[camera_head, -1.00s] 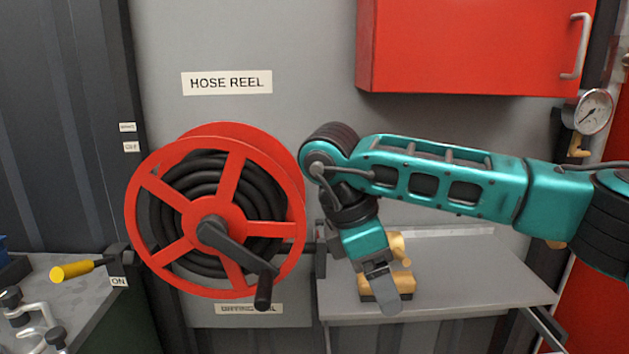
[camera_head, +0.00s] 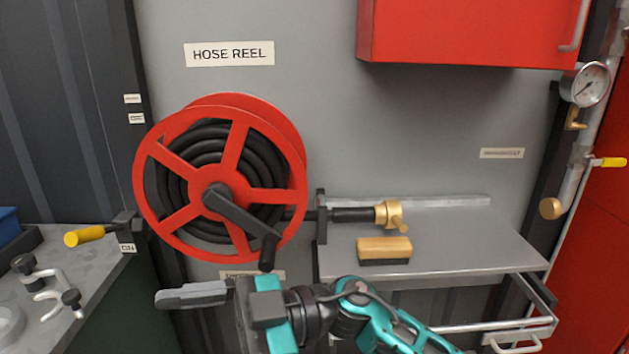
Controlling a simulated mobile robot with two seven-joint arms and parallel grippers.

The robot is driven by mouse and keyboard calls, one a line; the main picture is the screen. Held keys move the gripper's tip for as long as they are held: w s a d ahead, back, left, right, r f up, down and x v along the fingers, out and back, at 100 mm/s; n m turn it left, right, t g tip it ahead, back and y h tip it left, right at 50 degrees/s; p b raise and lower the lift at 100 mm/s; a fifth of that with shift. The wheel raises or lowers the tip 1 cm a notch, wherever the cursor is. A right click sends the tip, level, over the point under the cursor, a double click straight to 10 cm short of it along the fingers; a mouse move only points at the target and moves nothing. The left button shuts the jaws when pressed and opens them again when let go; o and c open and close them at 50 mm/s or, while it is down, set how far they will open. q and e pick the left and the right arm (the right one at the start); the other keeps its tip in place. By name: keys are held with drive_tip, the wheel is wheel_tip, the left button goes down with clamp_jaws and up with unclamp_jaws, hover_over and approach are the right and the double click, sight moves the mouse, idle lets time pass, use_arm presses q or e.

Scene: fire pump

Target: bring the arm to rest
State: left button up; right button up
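My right arm comes in at the bottom of the view, low in front of the shelf. Its gripper (camera_head: 193,294) points to the left, below the hose reel, with nothing seen in its fingers. The fingers overlap from this angle, so I cannot tell whether they are open or shut. My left gripper is not in view.
A red hose reel (camera_head: 177,221) with a black crank is on the wall. A brass nozzle (camera_head: 388,213) and a wooden brush (camera_head: 384,248) are at the shelf (camera_head: 470,255). A drawer (camera_head: 500,325) stands open below the shelf. A yellow-handled lever (camera_head: 85,236) is at left.

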drive_tip(key=w+d+f+m+t+h, duration=0.45)
drive_tip(key=d+f+m+t, duration=0.3)
drive_tip(key=m+t, duration=0.4)
drive_tip(key=w+d+f+m+t+h, duration=0.3)
drive_tip(key=w+d+f+m+t, duration=0.3)
drive_tip(key=d+m+t, duration=0.55)
drive_tip(key=s+d+f+g+h, duration=0.2)
drive_tip(key=s+d+f+h, duration=0.2)
drive_tip(key=f, duration=0.6)
drive_tip(key=s+d+f+g+h, duration=0.2)
drive_tip(key=s+d+f+h, duration=0.3)
drive_tip(key=s+d+f, duration=0.2)
wheel_tip(320, 180, down, 3)
drive_tip(key=shift+s+d+r+m+g, duration=0.15)
drive_tip(key=shift+s+d+m+g, duration=0.25)
drive_tip(key=shift+s, duration=0.5)
